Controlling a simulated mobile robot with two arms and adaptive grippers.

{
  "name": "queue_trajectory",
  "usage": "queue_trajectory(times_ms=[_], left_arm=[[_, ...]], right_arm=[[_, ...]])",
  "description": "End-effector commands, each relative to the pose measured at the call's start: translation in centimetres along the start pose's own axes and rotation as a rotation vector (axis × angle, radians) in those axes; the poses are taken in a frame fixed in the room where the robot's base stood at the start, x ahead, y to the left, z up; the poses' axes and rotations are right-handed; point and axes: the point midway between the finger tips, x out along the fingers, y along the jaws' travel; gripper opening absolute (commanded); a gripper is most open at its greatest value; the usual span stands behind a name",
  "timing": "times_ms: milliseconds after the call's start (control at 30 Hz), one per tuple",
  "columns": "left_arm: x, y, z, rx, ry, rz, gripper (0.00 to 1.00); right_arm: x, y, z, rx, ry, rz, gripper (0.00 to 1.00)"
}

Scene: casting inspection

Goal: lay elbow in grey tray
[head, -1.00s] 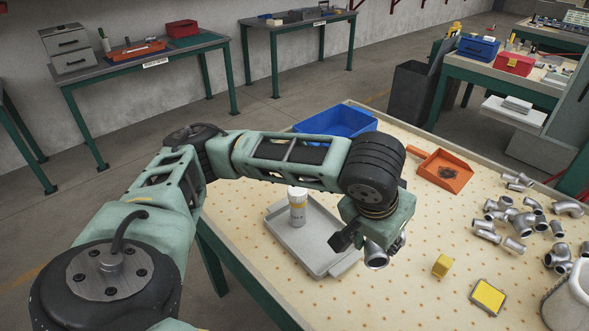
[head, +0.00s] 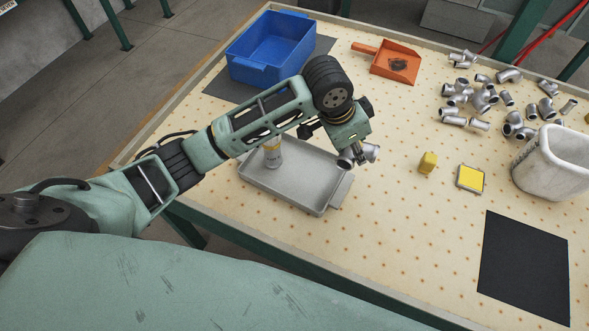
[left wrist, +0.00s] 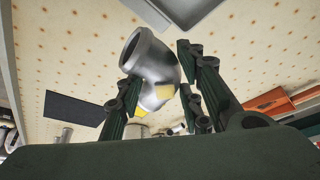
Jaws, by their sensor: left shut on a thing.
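My left gripper (head: 353,142) is shut on a silver pipe elbow (head: 346,159), which also shows between the dark fingers in the left wrist view (left wrist: 152,62). The elbow is held above the table, by the right end of the grey tray (head: 283,185). The tray lies flat near the table's front edge. A corner of the tray shows at the top of the left wrist view (left wrist: 185,12). My right gripper is not in view.
A blue bin (head: 262,75) stands at the back left. An orange dustpan (head: 395,68) and several loose silver fittings (head: 480,95) lie at the back. A yellow block (head: 428,162), a yellow pad (head: 471,178), a white container (head: 545,175) and a black mat (head: 525,265) are on the right.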

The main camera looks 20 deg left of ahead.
Motion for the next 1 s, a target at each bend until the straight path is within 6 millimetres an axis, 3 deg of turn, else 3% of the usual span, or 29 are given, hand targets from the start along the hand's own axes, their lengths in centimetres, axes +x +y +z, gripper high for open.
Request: queue_trajectory(times_ms=[233,500,700,1000], left_arm=[[2.2,-0.1,1.3,0.068,-0.003,0.030,0.00],[3.4,-3.3,7.0,0.069,-0.005,0.029,0.00],[4.3,-5.2,10.4,0.070,-0.002,0.030,0.00],[6.1,-5.8,12.2,0.069,-0.001,0.032,0.00]], right_arm=[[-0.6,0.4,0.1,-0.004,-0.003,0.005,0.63],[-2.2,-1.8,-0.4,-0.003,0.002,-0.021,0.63],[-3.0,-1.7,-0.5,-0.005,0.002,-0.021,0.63],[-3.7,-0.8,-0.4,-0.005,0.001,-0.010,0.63]])
